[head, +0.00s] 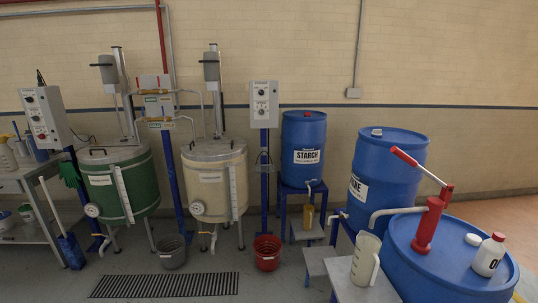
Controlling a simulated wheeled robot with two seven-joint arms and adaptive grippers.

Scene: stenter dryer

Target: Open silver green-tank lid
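The green tank (132,188) stands on legs at the left of the head view. Its silver lid (114,154) lies flat across the top and looks closed. A mixer column with a grey motor (107,68) rises behind the tank. A white scale strip runs down the tank's front, and a round white dial (92,210) sits low on its left side. Neither of my grippers shows in this view.
A cream tank (208,190) with a silver lid stands just right of the green one. A grey bucket (172,252), a red bucket (267,253) and a floor grate (165,285) lie in front. A cluttered shelf (20,180) is at the left; blue drums (303,135) are at the right.

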